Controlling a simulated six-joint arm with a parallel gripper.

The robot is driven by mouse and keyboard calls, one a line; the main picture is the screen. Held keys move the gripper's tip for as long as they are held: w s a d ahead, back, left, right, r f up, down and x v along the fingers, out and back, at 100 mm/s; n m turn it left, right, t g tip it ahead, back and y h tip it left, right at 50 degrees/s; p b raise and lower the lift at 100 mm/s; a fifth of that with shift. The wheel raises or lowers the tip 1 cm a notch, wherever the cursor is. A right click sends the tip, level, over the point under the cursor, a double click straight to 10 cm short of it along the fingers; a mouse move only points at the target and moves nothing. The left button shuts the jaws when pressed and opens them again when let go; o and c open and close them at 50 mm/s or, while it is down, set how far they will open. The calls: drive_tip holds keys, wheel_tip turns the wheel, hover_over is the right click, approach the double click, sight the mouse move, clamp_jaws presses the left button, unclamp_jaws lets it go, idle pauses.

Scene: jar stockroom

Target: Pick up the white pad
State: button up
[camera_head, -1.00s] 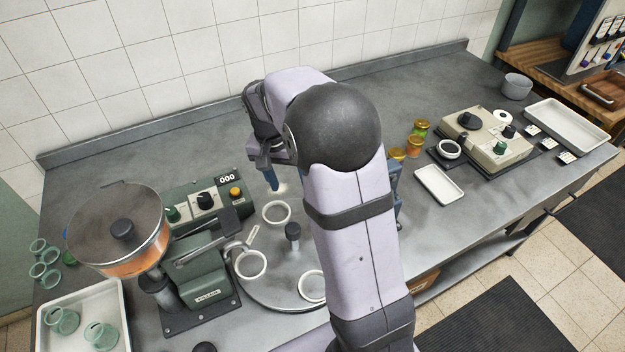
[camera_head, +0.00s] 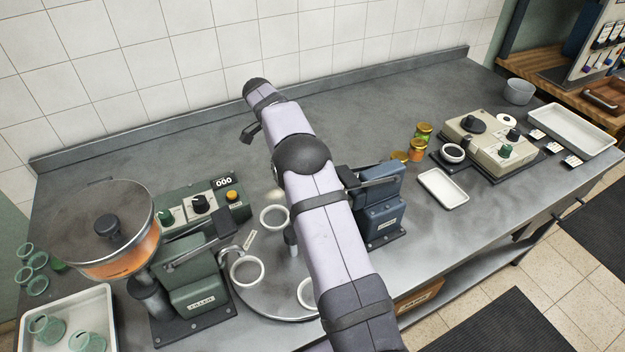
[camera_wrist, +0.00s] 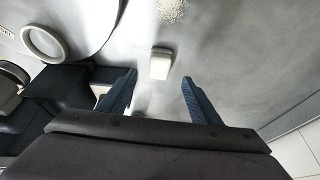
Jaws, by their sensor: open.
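The white pad (camera_wrist: 159,63) is a small whitish block lying on the grey bench in the wrist view, just ahead of my fingertips and about midway between them. My gripper (camera_wrist: 159,79) is open, its two blue fingers spread wide with nothing between them. The pad looks narrower than the gap. In the head view I cannot make out the pad, and my arm hides most of the gripper.
A turntable (camera_head: 262,303) with white rings (camera_head: 247,270) stands beside a green filling machine (camera_head: 195,285). A blue machine (camera_head: 380,212) stands right of my arm. Pale granules (camera_wrist: 172,10) lie beyond the pad. Small jars (camera_head: 417,150) and a white tray (camera_head: 443,188) are farther right.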

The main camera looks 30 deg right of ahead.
drive_tip(key=shift+p+x, duration=1.8)
drive_tip(key=shift+x, duration=1.7)
drive_tip(key=shift+c, duration=0.4)
drive_tip(key=c, duration=1)
